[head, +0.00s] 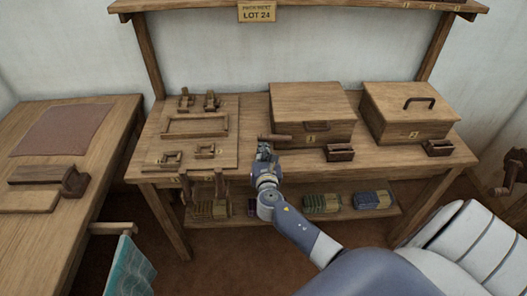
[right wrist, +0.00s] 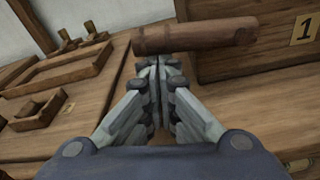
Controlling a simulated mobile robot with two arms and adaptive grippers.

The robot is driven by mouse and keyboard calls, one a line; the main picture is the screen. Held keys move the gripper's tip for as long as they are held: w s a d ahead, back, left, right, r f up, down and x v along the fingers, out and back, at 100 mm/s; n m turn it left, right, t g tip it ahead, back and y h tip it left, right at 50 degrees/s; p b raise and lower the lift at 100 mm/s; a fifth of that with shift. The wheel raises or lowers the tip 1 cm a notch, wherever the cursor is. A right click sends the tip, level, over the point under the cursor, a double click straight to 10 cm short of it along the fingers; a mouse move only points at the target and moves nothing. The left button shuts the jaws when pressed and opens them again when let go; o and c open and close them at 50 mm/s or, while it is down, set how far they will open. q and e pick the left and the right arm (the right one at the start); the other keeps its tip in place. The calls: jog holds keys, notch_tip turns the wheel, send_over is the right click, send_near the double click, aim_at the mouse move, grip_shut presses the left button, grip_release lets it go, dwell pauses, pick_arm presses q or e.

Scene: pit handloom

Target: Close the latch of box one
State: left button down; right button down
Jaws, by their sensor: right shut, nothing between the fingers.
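Box one (head: 285,128) is a wooden box with its lid (head: 308,100) down, near the middle of the bench. Its small plate with a 1 (right wrist: 305,27) shows at the upper right in the right wrist view. Contact is unclear. My left gripper is out of view.
Box two (head: 408,118), with a handle on its lid, stands to the right. Small dark wooden holders (head: 339,152) sit at the bench's front edge. A board (head: 228,123) with a frame and small fittings lies left. A lower shelf (head: 285,216) holds several bundles.

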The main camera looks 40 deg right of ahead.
aim_at(264, 138)
notch_tip(264, 138, up, 3)
jog(key=m, duration=0.3)
jog(key=shift+a+r+m+t+y, duration=0.1)
jog(key=shift+m+t+y, duration=0.2)
jog(key=m, duration=0.1)
jog(key=r+m, duration=0.2)
jog(key=shift+s+d+r+t, duration=0.1)
jog(key=shift+d+r+t, duration=0.15)
jog(key=shift+t, duration=0.05)
jog(key=shift+s+d+r+m+t+y+b, duration=0.1)
jog(key=shift+s+d+r+m+t+b, duration=0.2)
jog(key=shift+d+r+m, duration=0.75)
jog(key=shift+s+d+r+m+t+y+b, duration=0.15)
jog(key=shift+s+r+m, duration=0.3)
jog(key=shift+m, duration=1.3)
jog(key=shift+s+d+r+m+t+y+b, duration=0.25)
jog(key=shift+d+r+m, duration=0.35)
jog(key=shift+m, duration=0.8)
jog(key=shift+s+h, duration=0.1)
jog(key=shift+h, duration=0.3)
